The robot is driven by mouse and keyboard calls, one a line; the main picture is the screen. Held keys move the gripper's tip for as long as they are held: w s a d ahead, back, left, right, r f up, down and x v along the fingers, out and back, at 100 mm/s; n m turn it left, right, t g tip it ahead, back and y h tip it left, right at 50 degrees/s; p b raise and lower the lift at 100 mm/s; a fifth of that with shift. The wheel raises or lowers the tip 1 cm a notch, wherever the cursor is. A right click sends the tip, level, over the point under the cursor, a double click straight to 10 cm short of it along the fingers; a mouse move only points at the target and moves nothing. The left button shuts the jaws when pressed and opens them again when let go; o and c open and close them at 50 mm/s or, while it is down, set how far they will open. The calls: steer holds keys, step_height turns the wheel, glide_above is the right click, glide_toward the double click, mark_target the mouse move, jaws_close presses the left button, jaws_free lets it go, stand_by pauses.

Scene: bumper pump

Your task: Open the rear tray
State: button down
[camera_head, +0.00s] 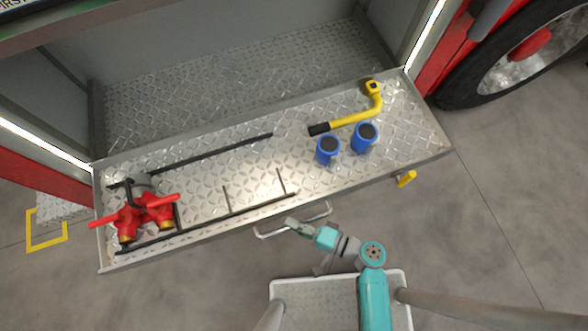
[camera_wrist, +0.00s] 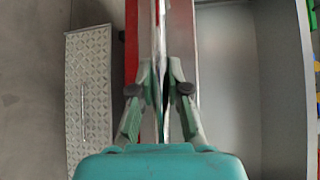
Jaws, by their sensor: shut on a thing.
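The tray (camera_head: 205,185) is a wide metal diamond-plate shelf standing out from the vehicle's compartment, over the floor. A pale bar handle (camera_head: 318,215) runs along its front side. My gripper (camera_head: 292,223) is at the middle of this handle, shut on it; my fingers partly hide the bar. In the wrist view my gripper's fingers (camera_wrist: 162,95) are close together around a thin pale strip. The exact contact is too small to see.
On the tray are red valves (camera_head: 145,212), two blue cylinders (camera_head: 328,150) and a yellow wrench (camera_head: 355,115). A yellow catch (camera_head: 406,178) sticks out at the front right. A wheel (camera_head: 525,50) stands at the right. Grey floor (camera_head: 480,250) is clear at the lower right.

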steer(key=c, duration=1.1)
jaws_free()
steer(key=shift+c, duration=0.2)
steer(key=shift+d, duration=0.15)
steer(key=v, duration=1.1)
steer(key=shift+s+d, duration=0.25)
